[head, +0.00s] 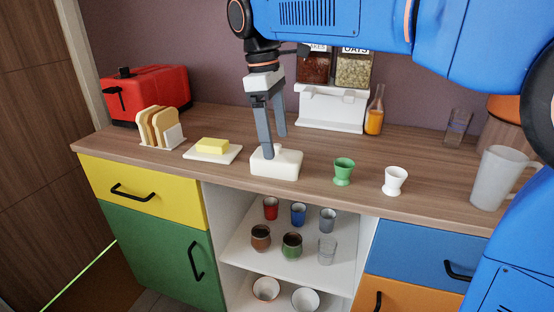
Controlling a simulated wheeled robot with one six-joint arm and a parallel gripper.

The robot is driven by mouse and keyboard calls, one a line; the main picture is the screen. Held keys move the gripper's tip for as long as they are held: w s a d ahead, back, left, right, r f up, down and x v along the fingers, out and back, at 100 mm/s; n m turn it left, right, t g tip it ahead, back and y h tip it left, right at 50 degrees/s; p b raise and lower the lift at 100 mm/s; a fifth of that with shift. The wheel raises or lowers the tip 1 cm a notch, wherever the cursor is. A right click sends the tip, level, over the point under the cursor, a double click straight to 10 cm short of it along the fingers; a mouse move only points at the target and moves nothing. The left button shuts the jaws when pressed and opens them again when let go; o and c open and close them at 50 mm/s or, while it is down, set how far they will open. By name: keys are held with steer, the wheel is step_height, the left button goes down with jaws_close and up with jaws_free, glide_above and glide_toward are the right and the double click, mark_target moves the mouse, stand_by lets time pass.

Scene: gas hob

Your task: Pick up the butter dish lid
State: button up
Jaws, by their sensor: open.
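The butter dish lid (284,166) is a white box-shaped cover standing on the wooden counter. To its left, the white butter dish base (228,157) holds a yellow block of butter (212,145). My gripper (275,147) points down right at the lid, with its two grey fingers spread apart. The near finger reaches down in front of or against the lid's top; the other finger's tip shows higher, behind the lid. I cannot tell whether either finger touches the lid.
A toast rack (163,131) and red toaster (149,94) stand at the left. A green egg cup (343,171) and white egg cup (394,181) stand right of the lid. A jug (494,178) is farther right. A white dispenser (331,108) and oil bottle (375,112) stand behind.

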mark_target(275, 144)
steer(key=shift+s+d+f, duration=0.1)
steer(key=shift+d+f, duration=0.05)
steer(key=shift+f, duration=1.25)
steer(key=shift+s+d+f, duration=0.1)
steer(key=shift+f, duration=1.25)
steer(key=shift+c, duration=0.7)
steer(key=c, duration=1.1)
step_height(275, 144, up, 10)
steer(key=shift+r, duration=0.1)
